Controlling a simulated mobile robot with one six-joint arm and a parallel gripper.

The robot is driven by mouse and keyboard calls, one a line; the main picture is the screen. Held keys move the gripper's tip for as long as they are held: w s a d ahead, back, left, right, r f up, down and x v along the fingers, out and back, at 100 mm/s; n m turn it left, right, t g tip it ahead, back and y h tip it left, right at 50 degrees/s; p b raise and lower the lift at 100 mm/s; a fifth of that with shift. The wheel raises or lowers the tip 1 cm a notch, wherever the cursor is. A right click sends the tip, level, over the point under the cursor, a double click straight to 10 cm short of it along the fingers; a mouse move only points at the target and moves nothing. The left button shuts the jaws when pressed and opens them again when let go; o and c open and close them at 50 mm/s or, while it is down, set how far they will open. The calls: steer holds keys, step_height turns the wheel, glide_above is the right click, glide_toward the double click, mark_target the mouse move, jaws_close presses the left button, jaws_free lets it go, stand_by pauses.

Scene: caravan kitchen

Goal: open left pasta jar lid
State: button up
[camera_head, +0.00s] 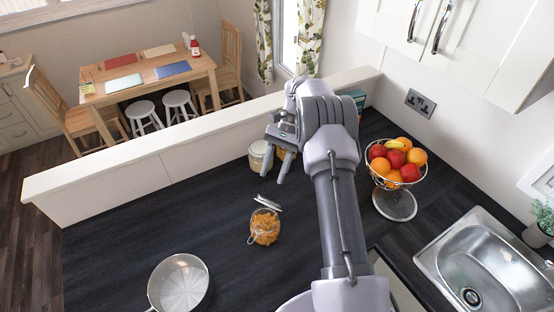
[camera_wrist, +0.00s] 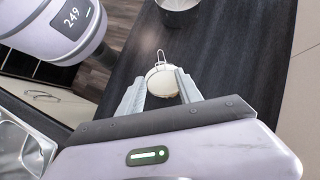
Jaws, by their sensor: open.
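A glass jar of orange pasta (camera_head: 265,228) stands on the dark counter, and its lid (camera_head: 267,203) appears tilted up at the far side. A jar with pale contents (camera_head: 257,154) stands farther back, beside my gripper (camera_head: 275,168). Something orange shows behind my gripper, mostly hidden. In the wrist view, my gripper (camera_wrist: 161,92) is open. A pale round lid with a wire loop (camera_wrist: 160,80) shows between its fingers; I cannot tell which jar it belongs to or whether the fingers touch it.
A metal pot (camera_head: 180,283) stands at the front left of the counter (camera_head: 120,245). A fruit basket (camera_head: 395,200) stands right of my arm, and a sink (camera_head: 488,262) lies farther right. A low white partition (camera_head: 190,140) bounds the counter's back.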

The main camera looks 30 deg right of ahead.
steer(key=p+v, duration=0.1)
steer(key=v, duration=0.5)
steer(key=shift+p, duration=0.3)
